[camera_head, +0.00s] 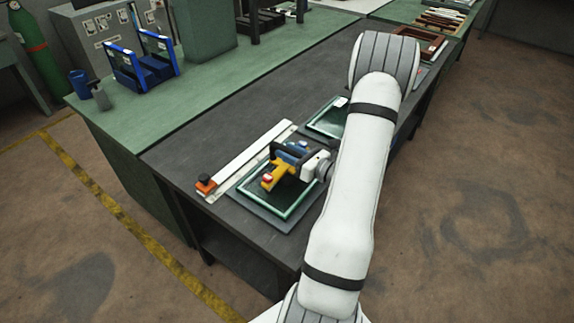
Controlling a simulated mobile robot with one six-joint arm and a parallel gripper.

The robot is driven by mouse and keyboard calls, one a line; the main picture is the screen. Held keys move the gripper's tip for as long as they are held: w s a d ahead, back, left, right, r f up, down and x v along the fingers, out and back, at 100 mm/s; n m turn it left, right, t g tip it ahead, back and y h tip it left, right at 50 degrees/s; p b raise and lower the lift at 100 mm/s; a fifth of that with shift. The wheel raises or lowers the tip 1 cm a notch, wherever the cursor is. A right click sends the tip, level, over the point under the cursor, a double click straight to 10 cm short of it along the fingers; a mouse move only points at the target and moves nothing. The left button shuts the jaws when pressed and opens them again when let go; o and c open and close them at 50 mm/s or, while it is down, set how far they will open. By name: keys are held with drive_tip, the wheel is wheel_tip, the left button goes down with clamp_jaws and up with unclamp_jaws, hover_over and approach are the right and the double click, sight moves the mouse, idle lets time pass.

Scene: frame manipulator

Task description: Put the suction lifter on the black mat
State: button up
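A yellow suction lifter (273,180) with a small red part is over a green-edged glass pane (283,212) on the near part of the dark bench. Whether the lifter touches the glass is unclear. A dark flat mat (262,216) shows as a border under and around this pane. My gripper (285,158) reaches in from the right and is right at the lifter, overlapping its upper part. Its fingers are small and partly merged with the lifter, so I cannot tell whether they are closed on it.
A long pale straightedge (250,155) with an orange-and-black end block (205,185) lies left of the pane. A second glass pane (326,121) lies behind, partly hidden by my arm. Blue racks (140,68) stand on the green bench. The bench's front corner is bare.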

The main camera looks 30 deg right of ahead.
clamp_jaws()
drive_tip(key=shift+r, duration=0.1)
idle(0.6)
wheel_tip(320, 180, up, 10)
drive_tip(key=shift+f+b, duration=0.1)
drive_tip(key=shift+b, duration=0.35)
